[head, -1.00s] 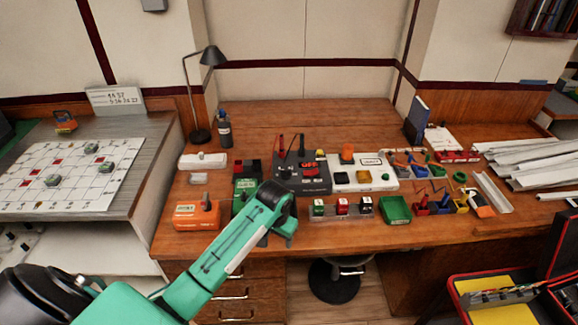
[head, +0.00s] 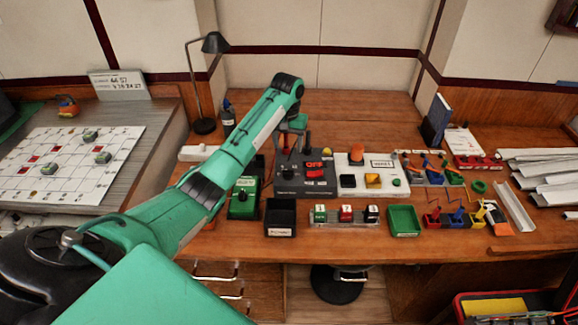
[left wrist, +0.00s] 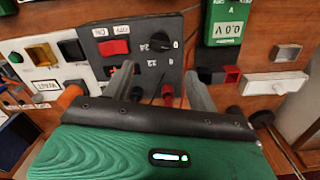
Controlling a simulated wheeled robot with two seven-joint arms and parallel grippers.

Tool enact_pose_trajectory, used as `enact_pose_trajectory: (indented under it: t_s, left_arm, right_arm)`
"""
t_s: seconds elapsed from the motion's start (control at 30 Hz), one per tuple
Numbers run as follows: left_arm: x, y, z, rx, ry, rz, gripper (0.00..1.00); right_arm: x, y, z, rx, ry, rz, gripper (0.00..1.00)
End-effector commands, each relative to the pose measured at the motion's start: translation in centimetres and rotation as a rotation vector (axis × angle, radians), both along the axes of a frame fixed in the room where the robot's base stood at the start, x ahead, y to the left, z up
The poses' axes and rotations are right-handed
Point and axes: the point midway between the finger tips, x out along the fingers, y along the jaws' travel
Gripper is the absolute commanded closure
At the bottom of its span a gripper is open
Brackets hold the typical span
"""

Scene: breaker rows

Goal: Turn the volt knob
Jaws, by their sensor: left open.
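The volt knob (left wrist: 160,40) is a black dial on a dark grey panel (left wrist: 120,42), with marks 0, 12 and 24 around it. The panel (head: 318,188) also bears a red switch (head: 315,168). My left gripper (head: 291,150) hangs over the back left part of the panel, its jaws partly hidden by the arm. In the left wrist view its two fingers (left wrist: 158,85) are apart and empty, pointing towards the panel, with the knob beyond the gap between them. I cannot tell any contact. My right gripper is not in view.
A green meter (head: 243,200) reading 0.0 V in the left wrist view stands left of the panel. A white board with buttons (head: 388,162) adjoins it on the right. A black bin (head: 280,216) and a green tray (head: 404,220) stand in front. The desk behind is mostly clear.

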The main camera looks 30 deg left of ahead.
Motion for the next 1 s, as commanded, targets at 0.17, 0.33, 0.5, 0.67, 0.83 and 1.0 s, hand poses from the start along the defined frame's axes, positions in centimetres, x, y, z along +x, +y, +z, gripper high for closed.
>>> enact_pose_trajectory:
  t_s: [0.17, 0.33, 0.5, 0.67, 0.83, 1.0]
  left_arm:
    - [-0.1, 0.0, -3.9, -0.001, 0.006, 0.000, 0.41]
    - [-0.1, -0.1, -7.4, -0.001, 0.005, 0.000, 0.41]
    - [-0.1, 0.0, -9.8, 0.000, 0.002, -0.001, 0.41]
    - [0.0, 0.0, -10.9, 0.001, 0.000, -0.001, 0.41]
    - [0.0, 0.0, -11.1, 0.000, -0.001, -0.001, 0.41]
    - [0.0, 0.0, -11.1, 0.000, -0.001, -0.001, 0.49]
  right_arm:
    - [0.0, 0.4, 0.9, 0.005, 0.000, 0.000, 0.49]
    - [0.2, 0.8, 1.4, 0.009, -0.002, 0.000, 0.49]
    - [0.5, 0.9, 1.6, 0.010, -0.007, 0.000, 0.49]
    - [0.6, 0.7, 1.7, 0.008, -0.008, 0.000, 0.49]
    - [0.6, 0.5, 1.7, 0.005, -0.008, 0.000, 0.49]
    - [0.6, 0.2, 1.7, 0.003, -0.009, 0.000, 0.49]
